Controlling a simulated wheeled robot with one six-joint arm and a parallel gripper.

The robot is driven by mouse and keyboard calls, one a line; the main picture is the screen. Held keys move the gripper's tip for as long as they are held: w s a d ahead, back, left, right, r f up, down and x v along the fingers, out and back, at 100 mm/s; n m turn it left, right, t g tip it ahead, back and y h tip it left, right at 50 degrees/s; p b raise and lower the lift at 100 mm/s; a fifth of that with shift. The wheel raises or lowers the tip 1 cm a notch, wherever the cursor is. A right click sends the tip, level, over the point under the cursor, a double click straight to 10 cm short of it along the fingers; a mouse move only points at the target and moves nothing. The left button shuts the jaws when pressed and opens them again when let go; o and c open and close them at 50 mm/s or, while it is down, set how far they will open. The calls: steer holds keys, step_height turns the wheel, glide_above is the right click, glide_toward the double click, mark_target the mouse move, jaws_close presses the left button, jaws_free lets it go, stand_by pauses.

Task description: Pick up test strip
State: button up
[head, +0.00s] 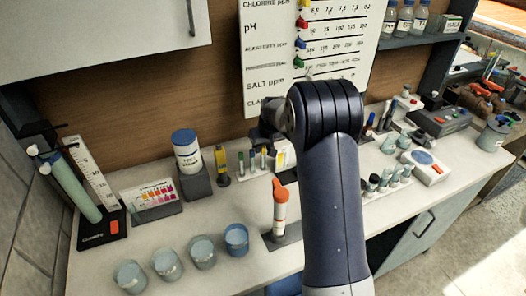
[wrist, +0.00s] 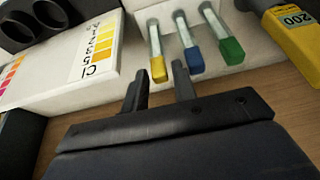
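Three slim pale strips with coloured ends stand side by side in a white holder in the wrist view: a yellow-ended strip (wrist: 158,69), a blue-ended strip (wrist: 194,60) and a green-ended strip (wrist: 231,50). They also show small in the head view (head: 253,160), left of my arm. My gripper (wrist: 160,76) is open in the wrist view, with its two dark fingers apart. The yellow end lies just beyond the gap and the blue end by the right fingertip. I see nothing held; contact cannot be told. My arm hides the gripper in the head view.
A white box with a colour chart (wrist: 70,60) lies left of the strips, and a yellow device (wrist: 297,38) is at right. On the counter stand a labelled jar (head: 187,152), an orange-capped tube (head: 280,212) and several blue-grey cups (head: 203,252). A chart board (head: 310,45) hangs behind.

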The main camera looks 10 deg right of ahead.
jaws_close()
steer(key=shift+r, duration=0.1)
stand_by(0.3)
step_height(320, 180, up, 18)
steer(key=b, duration=0.2)
stand_by(0.4)
